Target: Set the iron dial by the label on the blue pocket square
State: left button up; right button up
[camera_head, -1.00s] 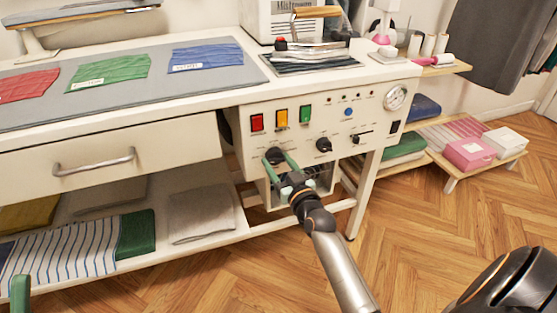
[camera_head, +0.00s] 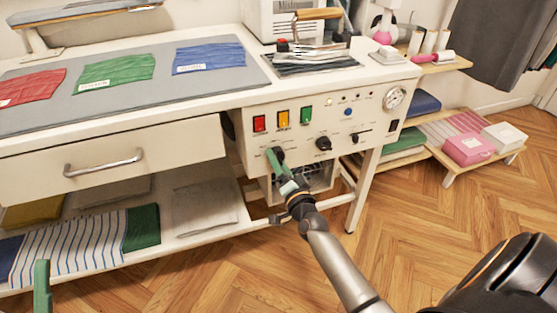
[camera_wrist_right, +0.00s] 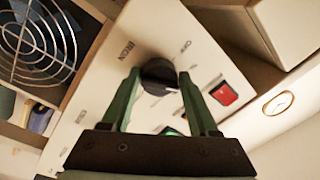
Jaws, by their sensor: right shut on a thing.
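The blue pocket square (camera_head: 209,57) lies flat on the grey mat; its white label (camera_head: 191,68) is too small to read. The black iron dial (camera_wrist_right: 160,75) is on the white panel, with a pale pointer mark and printed words around it. My right gripper (camera_head: 276,158) is shut on this dial, a green finger on each side in the right wrist view. The fingers hide most of the dial in the head view. The iron (camera_head: 315,50) rests on a dark pad above. Only one green finger of my left gripper (camera_head: 42,287) shows, at bottom left.
The panel also has red, yellow and green switches (camera_head: 283,120), a second black knob (camera_head: 323,143), a slider (camera_head: 361,138) and a gauge (camera_head: 394,98). Red (camera_head: 30,88) and green (camera_head: 115,73) squares lie on the mat. A drawer handle (camera_head: 104,163) sticks out at left.

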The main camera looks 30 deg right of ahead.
pick_arm(q)
jog(key=shift+w+a+f+n+g+y, duration=0.15)
jog(key=shift+w+f+n+y, duration=0.15)
jog(key=shift+w+f+y, duration=0.25)
jog(key=shift+w+d+f+n+g+y, duration=0.1)
jog(key=shift+w+f+n+g+y, duration=0.2)
jog(key=shift+f, duration=0.4)
pick_arm(e)
jog(key=shift+d+m+h, duration=0.1)
jog(key=shift+m+h, duration=0.2)
jog(key=shift+m, duration=2.2)
pick_arm(q)
jog(key=shift+f, duration=0.1)
pick_arm(e)
jog(key=o, duration=1.1)
jog(key=shift+o, duration=1.1)
pick_arm(q)
notch_tip(320, 180, down, 9)
jog(key=w+n+g+y+p, duration=0.2)
jog(key=n+g+y, duration=0.1)
jog(key=shift+w+a+y, duration=0.3)
jog(key=shift+a+y, duration=0.05)
jog(key=shift+a, duration=0.1)
pick_arm(e)
jog(key=r+v, duration=0.1)
jog(key=v, duration=1.1)
jog(key=shift+s+f, duration=0.3)
jog(key=shift+f, duration=0.15)
pick_arm(q)
jog(key=shift+f, duration=0.1)
